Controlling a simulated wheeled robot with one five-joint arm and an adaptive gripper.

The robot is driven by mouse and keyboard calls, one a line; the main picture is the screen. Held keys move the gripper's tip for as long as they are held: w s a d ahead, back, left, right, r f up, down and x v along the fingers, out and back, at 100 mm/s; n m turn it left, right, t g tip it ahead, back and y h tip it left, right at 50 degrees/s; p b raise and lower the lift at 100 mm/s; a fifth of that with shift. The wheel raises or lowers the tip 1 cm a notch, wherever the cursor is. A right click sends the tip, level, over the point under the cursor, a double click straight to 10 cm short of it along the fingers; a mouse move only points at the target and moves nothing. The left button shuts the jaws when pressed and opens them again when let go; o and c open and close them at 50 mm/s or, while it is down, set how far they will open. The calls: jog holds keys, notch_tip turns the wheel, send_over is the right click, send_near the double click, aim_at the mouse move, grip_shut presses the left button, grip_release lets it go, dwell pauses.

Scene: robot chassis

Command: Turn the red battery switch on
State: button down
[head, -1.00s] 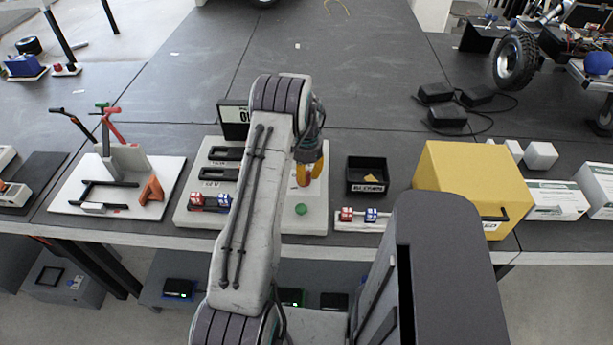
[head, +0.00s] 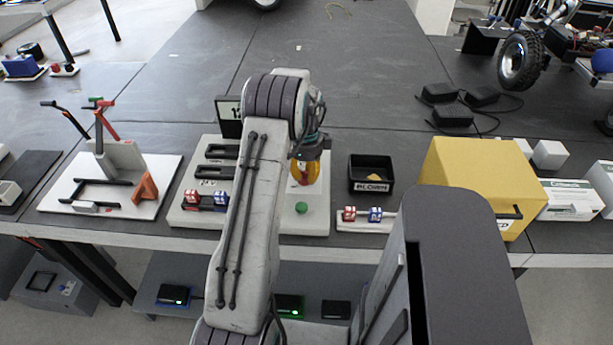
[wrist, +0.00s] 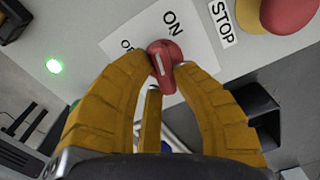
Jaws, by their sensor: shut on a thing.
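The red battery switch (wrist: 164,60) is a knob with a white line on its face, on a white label plate (wrist: 200,50) marked ON and OFF. Its white line slants up and left in the wrist view; I cannot tell which mark it points to. My gripper (wrist: 165,72) has its yellow fingers closed on the knob from both sides. In the head view my gripper (head: 305,172) is over the grey panel (head: 315,218), with a bit of red between the fingers. My arm hides part of the panel.
A green light (wrist: 54,66) is lit near the label. A red and yellow stop button (wrist: 285,14) is close on the right. A black bin (head: 370,174) and a yellow box (head: 470,185) stand right of the panel. A lever stand (head: 112,185) is on the left.

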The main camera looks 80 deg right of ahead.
aim_at(305, 179)
jog(key=m, duration=0.2)
jog(key=m+b, duration=0.1)
jog(key=m, duration=0.2)
jog(key=shift+w+a+f+m, duration=0.1)
jog(key=shift+w+a+m, duration=0.1)
jog(key=shift+m, duration=0.1)
dwell(0.4)
jog(key=c, duration=1)
grip_release()
jog(key=shift+d, duration=0.1)
notch_tip(305, 179, up, 12)
jog(key=shift+r, duration=0.1)
dwell(0.5)
